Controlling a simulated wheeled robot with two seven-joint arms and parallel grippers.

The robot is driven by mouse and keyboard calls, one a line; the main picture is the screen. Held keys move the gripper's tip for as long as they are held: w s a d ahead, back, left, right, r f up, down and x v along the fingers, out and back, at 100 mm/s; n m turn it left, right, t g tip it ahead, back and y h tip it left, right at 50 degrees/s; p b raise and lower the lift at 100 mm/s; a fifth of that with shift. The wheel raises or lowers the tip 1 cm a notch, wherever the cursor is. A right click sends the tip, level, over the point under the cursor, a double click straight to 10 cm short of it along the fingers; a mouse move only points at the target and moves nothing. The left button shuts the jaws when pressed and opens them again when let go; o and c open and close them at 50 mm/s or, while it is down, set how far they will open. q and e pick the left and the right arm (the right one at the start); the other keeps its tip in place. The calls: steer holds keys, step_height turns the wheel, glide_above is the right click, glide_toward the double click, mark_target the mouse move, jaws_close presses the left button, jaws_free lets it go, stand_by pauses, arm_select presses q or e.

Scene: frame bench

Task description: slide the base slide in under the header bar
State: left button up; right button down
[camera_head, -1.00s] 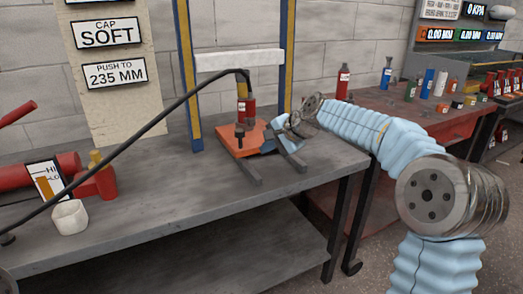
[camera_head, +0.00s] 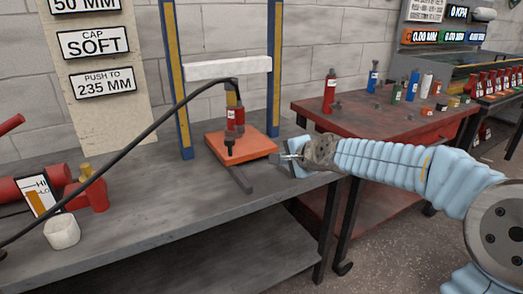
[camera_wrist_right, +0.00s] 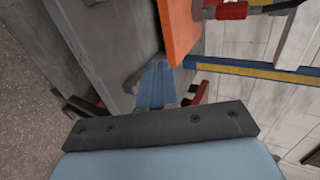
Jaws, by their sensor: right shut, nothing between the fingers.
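The base slide is an orange plate (camera_head: 258,146) carrying a red cylinder (camera_head: 235,119) with a dark hose fitting. My right gripper (camera_head: 286,157) is shut and empty, just right of the plate. In the right wrist view its blue fingers (camera_wrist_right: 157,85) are together, apart from the plate's orange edge (camera_wrist_right: 178,28). My left gripper is not in view.
A black hose (camera_head: 130,146) arcs over the bench from the cylinder to the left. A red bench (camera_head: 345,120) with bottles is behind my right arm. The bench (camera_head: 170,225) front is clear.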

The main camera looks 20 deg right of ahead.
steer(key=b, duration=0.3)
glide_toward(256, 154)
steer(key=f, duration=0.1)
steer(key=w+f, duration=0.1)
steer(key=f, duration=0.1)
steer(key=shift+w+f, duration=0.3)
steer(key=shift+f, duration=0.05)
steer(key=shift+w+a+r+p, duration=0.15)
steer(key=shift+w+p, duration=0.1)
steer(key=shift+w, duration=0.35)
steer(key=shift+w+d+r+p, duration=0.15)
steer(key=shift+w+p, duration=0.1)
steer(key=shift+w, duration=0.35)
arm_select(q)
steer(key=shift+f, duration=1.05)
arm_select(e)
steer(key=shift+w+a+f, duration=0.1)
steer(key=shift+w+a, duration=0.05)
steer(key=shift+w, duration=0.6)
